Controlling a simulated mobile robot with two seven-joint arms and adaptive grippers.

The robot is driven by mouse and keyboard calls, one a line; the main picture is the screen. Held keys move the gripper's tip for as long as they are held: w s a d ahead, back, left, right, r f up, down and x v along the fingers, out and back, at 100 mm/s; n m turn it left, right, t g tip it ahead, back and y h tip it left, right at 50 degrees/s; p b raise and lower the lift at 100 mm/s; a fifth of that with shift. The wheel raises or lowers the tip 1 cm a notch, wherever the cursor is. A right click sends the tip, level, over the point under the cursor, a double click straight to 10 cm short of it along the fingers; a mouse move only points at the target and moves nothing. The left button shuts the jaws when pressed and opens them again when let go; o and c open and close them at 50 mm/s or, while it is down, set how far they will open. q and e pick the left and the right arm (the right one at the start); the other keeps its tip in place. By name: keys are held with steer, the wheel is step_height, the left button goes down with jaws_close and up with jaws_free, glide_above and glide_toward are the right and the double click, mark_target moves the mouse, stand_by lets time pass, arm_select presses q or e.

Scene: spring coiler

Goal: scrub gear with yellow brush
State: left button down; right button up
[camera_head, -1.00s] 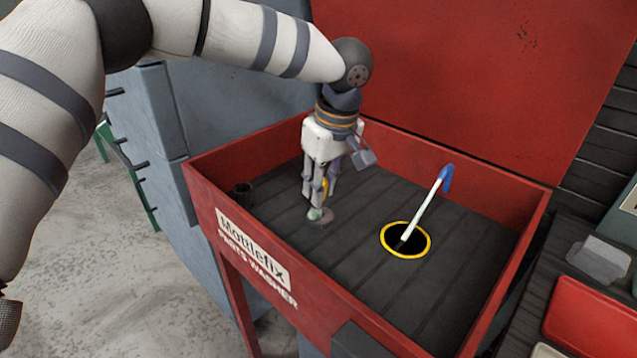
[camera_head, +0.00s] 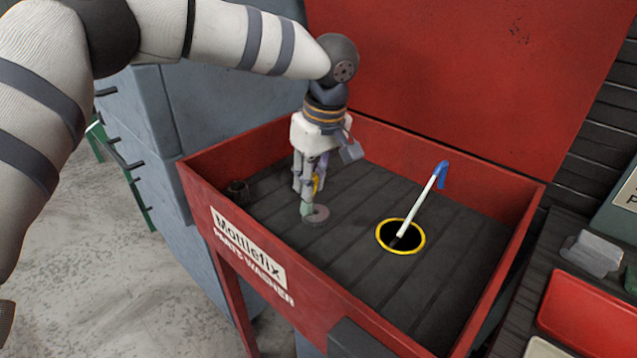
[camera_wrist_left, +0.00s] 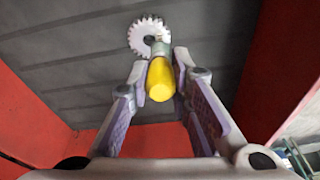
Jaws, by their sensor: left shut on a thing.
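The gear (camera_head: 318,214) is a grey toothed disc lying flat on the dark slatted floor of the parts washer. It also shows at the top of the left wrist view (camera_wrist_left: 149,36). My left gripper (camera_head: 308,186) is shut on the yellow brush (camera_wrist_left: 160,80) and points down. The brush's grey-green tip (camera_head: 306,208) is at the gear's near-left edge in the head view and overlaps it in the wrist view; whether they touch is hard to tell. The gripper fingers hide much of the brush in the head view. My right gripper is not in view.
The red parts washer (camera_head: 238,262) has raised walls and a tall red back panel. A yellow-rimmed hole (camera_head: 423,246) with a white, blue-ended stick (camera_head: 425,200) is to the right. A red tray (camera_head: 590,315) is at the right.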

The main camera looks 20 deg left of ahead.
arm_select(q)
steer(key=shift+s+d, duration=0.2)
steer(key=shift+d, duration=0.3)
steer(key=shift+s+d, duration=0.15)
steer(key=shift+d, duration=0.3)
steer(key=shift+w+a+r, duration=0.1)
steer(key=shift+w+a, duration=0.1)
steer(key=shift+a, duration=0.3)
steer(key=shift+w+a, duration=0.15)
steer(key=shift+a, duration=0.3)
steer(key=shift+d, duration=0.15)
steer(key=shift+s+d+p, duration=0.2)
steer(key=shift+s+d, duration=0.1)
steer(key=shift+d, duration=0.4)
steer(key=shift+s+d+p, duration=0.15)
steer(key=shift+s+d, duration=0.1)
steer(key=shift+d, duration=0.4)
steer(key=shift+w+a, duration=0.3)
steer(key=shift+a, duration=0.45)
steer(key=shift+w+a, duration=0.25)
steer(key=shift+a, duration=0.5)
steer(key=shift+s+d, duration=0.1)
steer(key=shift+d, duration=0.1)
steer(key=shift+a, duration=0.25)
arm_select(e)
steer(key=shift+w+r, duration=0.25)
